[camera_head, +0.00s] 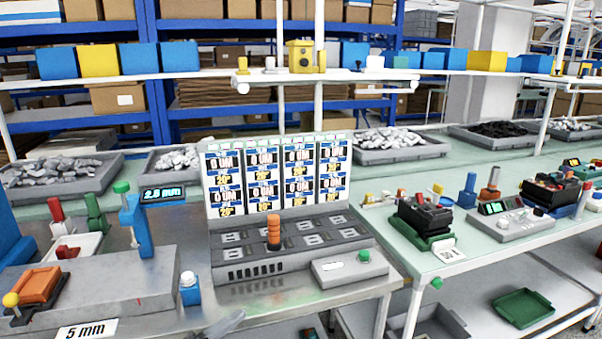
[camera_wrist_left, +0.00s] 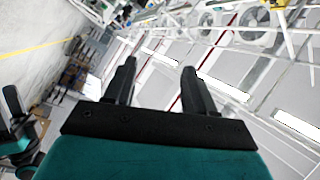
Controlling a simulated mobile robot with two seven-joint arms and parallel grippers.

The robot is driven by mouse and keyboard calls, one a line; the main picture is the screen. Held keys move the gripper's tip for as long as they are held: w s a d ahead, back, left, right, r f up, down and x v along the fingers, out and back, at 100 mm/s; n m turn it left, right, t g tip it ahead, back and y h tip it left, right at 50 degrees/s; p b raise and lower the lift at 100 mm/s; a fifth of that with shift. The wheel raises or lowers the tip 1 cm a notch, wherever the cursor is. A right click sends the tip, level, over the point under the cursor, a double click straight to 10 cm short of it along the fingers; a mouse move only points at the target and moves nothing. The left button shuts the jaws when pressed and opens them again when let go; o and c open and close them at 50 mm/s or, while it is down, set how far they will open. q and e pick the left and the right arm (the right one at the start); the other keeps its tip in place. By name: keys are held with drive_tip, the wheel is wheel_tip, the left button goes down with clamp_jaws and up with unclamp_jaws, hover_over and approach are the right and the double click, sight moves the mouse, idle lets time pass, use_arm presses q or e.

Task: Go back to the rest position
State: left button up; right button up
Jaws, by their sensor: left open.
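My left gripper (camera_wrist_left: 158,68) shows in the left wrist view with its two dark fingers apart and nothing between them. Behind the fingers that view has only the room, strongly tilted, with no bench close to the fingertips. The breaker test station (camera_head: 290,245) stands on the bench in the middle of the head view, with a panel of several displays (camera_head: 276,178) upright behind it. An orange-and-black handle (camera_head: 273,232) stands upright on the station. A grey box with a green button (camera_head: 364,257) sits at its front right. My right gripper is in neither view.
On the left are a grey block with a blue upright (camera_head: 137,225) and an orange-topped fixture (camera_head: 40,287). A second bench (camera_head: 445,272) on the right carries black-and-green fixtures. Trays of parts (camera_head: 390,145) line the back. A green tray (camera_head: 524,307) lies on the lower shelf.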

use_arm(q)
drive_tip(key=s+a+f+n+g+y, duration=0.1)
drive_tip(key=s+a+f+n+y, duration=0.2)
drive_tip(key=s+f+n+y, duration=0.3)
drive_tip(key=s+a+f+n+g+y, duration=0.1)
drive_tip(key=s+a+f+n+y, duration=0.3)
drive_tip(key=s+f+n, duration=0.6)
drive_tip(key=f+n+y, duration=0.1)
drive_tip(key=n+y, duration=0.1)
drive_tip(key=shift+f+n, duration=0.15)
drive_tip(key=shift+n, duration=0.15)
drive_tip(key=shift+a, duration=0.1)
